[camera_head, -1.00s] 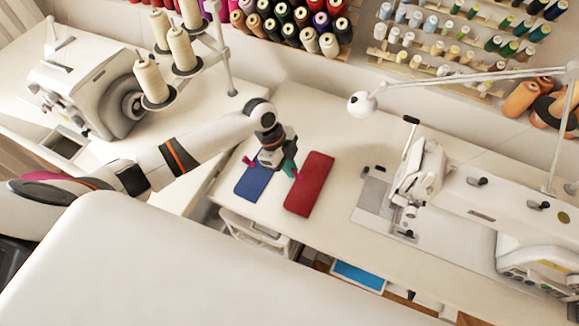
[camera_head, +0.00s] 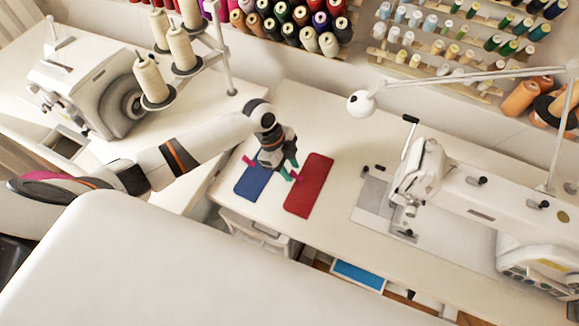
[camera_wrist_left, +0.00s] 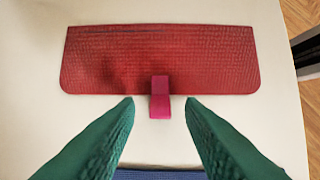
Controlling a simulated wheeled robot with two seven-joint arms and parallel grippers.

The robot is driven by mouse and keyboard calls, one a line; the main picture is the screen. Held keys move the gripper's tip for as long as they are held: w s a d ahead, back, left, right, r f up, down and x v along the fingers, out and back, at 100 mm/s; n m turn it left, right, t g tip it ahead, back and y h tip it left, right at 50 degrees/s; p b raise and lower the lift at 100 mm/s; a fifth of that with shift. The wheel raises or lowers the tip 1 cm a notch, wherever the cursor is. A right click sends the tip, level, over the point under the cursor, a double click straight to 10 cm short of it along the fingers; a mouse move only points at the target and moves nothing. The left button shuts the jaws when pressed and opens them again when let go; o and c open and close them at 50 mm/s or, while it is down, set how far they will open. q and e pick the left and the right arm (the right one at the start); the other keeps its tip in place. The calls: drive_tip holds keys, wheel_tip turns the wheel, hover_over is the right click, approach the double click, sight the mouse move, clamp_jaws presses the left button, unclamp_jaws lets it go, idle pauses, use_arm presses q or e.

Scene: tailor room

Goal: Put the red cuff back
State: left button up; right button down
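The red cuff (camera_head: 309,187) lies flat on the white table, right of a blue cuff (camera_head: 255,182). In the left wrist view the red cuff (camera_wrist_left: 160,55) spans the upper part, and an edge of the blue cuff (camera_wrist_left: 160,174) shows at the bottom. A magenta clip (camera_wrist_left: 160,97) sits at the red cuff's near edge; it also shows in the head view (camera_head: 296,176). My left gripper (camera_head: 289,168) is above the table at the red cuff's left edge. Its green fingers are apart, with the clip between and just beyond their tips. My right gripper is out of view.
Another magenta clip (camera_head: 248,161) is by the blue cuff's upper left. A sewing machine (camera_head: 420,180) stands to the right under a lamp arm. An overlocker (camera_head: 85,85) with thread cones is at the left. The table between red cuff and sewing machine is clear.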

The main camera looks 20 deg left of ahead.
use_arm(q)
drive_tip(key=v, duration=1.1)
drive_tip(key=shift+r+b, duration=0.3)
drive_tip(key=shift+b, duration=0.1)
drive_tip(key=shift+s+a, duration=0.1)
